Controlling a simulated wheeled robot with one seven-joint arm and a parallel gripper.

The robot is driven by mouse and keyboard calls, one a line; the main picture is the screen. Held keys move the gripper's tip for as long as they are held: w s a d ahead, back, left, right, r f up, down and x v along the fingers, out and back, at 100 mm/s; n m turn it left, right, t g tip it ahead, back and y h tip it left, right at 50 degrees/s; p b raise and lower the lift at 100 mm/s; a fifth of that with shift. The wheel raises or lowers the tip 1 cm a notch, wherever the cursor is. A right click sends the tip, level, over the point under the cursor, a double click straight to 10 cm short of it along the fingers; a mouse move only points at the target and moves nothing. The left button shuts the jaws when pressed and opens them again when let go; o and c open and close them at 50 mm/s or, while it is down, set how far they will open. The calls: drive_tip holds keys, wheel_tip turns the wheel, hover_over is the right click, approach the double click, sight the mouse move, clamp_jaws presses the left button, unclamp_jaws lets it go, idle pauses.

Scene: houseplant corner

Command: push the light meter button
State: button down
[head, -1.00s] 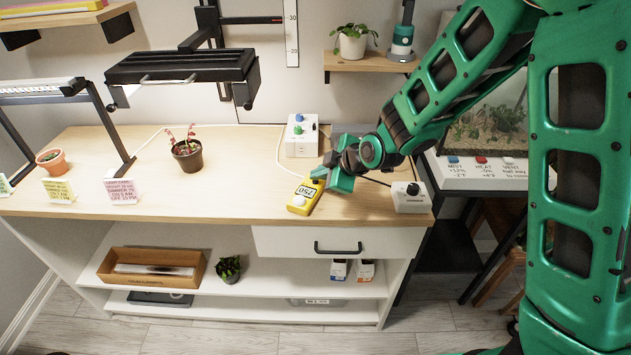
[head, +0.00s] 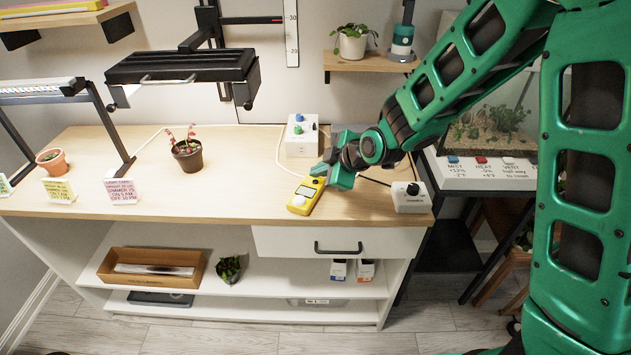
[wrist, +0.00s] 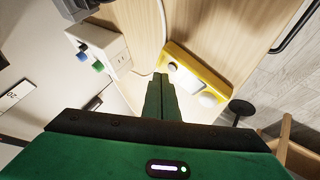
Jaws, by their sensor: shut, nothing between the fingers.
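The yellow light meter (head: 309,193) lies on the wooden bench top near its front edge. A white dome sits at its front end; its display is hard to read now. In the wrist view the meter (wrist: 213,84) is just right of my fingertips, with a small dark round spot, possibly the button, on the end closest to them. My gripper (head: 327,172) is shut and empty, at the back right end of the meter. It also shows in the wrist view (wrist: 161,77). I cannot tell whether the fingertips touch the meter.
A white box with blue and green knobs (head: 301,148) stands behind the meter. A white box with a black knob (head: 410,203) is to the right. A potted plant (head: 187,155) and a black lamp (head: 182,68) are to the left.

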wheel_tip(320, 180, up, 6)
idle(0.6)
idle(0.4)
drive_tip(key=s+d+r+m+g+h, duration=0.1)
drive_tip(key=s+d+m+h, duration=0.3)
drive_tip(key=d, duration=0.9)
drive_tip(key=s+d+r+m+g+h, duration=0.1)
drive_tip(key=s+d+m, duration=0.5)
drive_tip(key=d, duration=0.7)
drive_tip(key=s+d+m+g, duration=0.1)
drive_tip(key=s+d+m, duration=0.3)
drive_tip(key=s, duration=0.4)
drive_tip(key=s+d+r+m+g, duration=0.1)
drive_tip(key=s+d+m, duration=0.3)
drive_tip(key=s, duration=0.5)
drive_tip(key=s+d+m+g, duration=0.3)
drive_tip(key=s+d+m, duration=0.2)
drive_tip(key=s, duration=0.3)
drive_tip(key=shift+s+r+h, duration=0.15)
drive_tip(key=shift+r+h, duration=0.25)
